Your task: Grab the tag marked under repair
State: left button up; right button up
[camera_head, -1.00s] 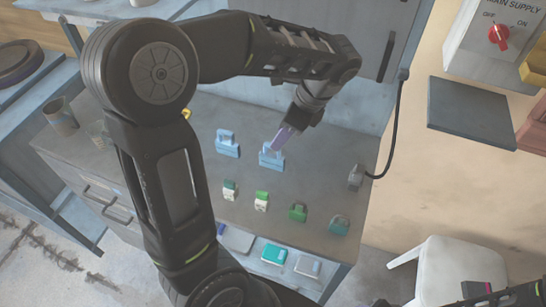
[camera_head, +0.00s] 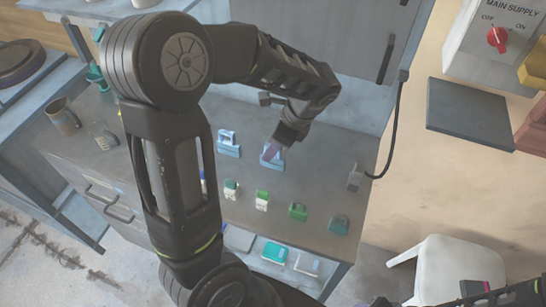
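My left gripper (camera_head: 271,147) points down at the right one of two light blue items, which look like padlocks or tags (camera_head: 271,160), on the grey cabinet top. Its purplish fingertips overlap that item's upper part; I cannot tell whether they touch it or how far apart they are. The other light blue item (camera_head: 228,148) stands to the left. Two small green-and-white items (camera_head: 230,189) (camera_head: 262,201) stand nearer. No "under repair" lettering is readable on any of them. My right gripper cannot be made out; only part of my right arm shows at the lower right.
A green padlock (camera_head: 298,211) and a teal one (camera_head: 339,225) stand on the cabinet top (camera_head: 190,235). A cup (camera_head: 62,117) is at left. A grey plug-like block with a black cable (camera_head: 356,177) is at right. A white stool (camera_head: 459,270) stands on the floor.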

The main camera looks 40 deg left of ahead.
pick_arm(q)
jog(key=shift+c, duration=0.2)
dwell(0.3)
grip_shut()
dwell(1.2)
